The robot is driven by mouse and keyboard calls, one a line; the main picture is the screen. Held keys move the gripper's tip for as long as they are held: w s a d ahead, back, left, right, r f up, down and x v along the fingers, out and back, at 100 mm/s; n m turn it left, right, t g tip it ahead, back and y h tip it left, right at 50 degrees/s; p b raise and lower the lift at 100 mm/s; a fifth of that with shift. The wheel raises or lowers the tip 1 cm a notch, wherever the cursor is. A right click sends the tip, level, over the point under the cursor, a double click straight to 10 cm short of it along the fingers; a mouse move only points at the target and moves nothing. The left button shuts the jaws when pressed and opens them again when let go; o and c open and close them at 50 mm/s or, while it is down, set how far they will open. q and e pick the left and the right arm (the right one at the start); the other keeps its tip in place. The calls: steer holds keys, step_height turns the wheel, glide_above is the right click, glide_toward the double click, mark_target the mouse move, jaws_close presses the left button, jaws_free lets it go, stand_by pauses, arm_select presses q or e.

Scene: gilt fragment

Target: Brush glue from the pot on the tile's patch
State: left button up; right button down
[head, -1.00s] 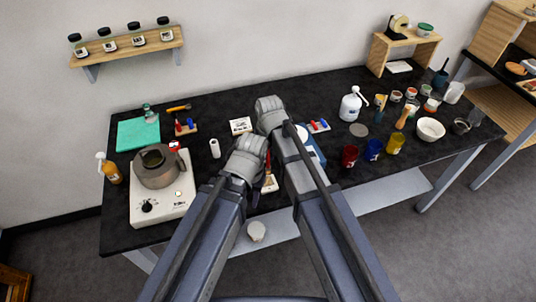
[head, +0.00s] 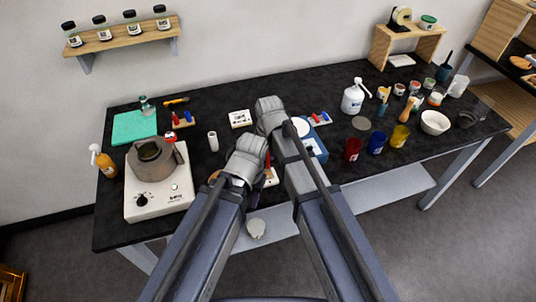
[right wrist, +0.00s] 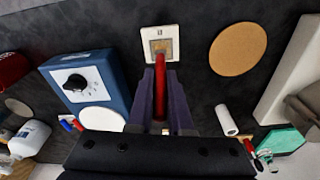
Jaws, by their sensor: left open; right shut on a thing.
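The brown-grey pot (head: 152,160) stands on a white hot plate (head: 158,199) at the table's left; its contents are too dark to make out. The small pale tile (right wrist: 172,33) lies flat, with a tan patch on it, ahead of my right fingers in the right wrist view. My right gripper (right wrist: 160,90) is shut on the red-handled brush (right wrist: 160,75), whose tip is over the tile's near part; contact cannot be told. In the head view my right gripper (head: 268,110) is the upper one.
A blue device (right wrist: 88,82) with a knob and a white disc is beside my right gripper. A cork disc (right wrist: 238,49) and a white cylinder (right wrist: 227,120) lie on the other side. Cups (head: 376,143) and bottles crowd the table's right. An orange bottle (head: 104,163) stands near the pot.

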steer(key=shift+f+b, duration=1)
steer(key=shift+f, duration=0.05)
steer(key=shift+w, duration=0.1)
steer(key=shift+w+a+r, duration=0.1)
steer(key=shift+w+a, duration=0.15)
steer(key=shift+w, duration=0.4)
steer(key=shift+w+a, duration=0.2)
steer(key=shift+w, duration=0.4)
steer(key=shift+s, duration=0.1)
steer(key=shift+s+d, duration=0.25)
steer(key=shift+s, duration=0.4)
steer(key=shift+s+d, duration=0.2)
steer(key=shift+s, duration=0.45)
steer(key=shift+w, duration=0.15)
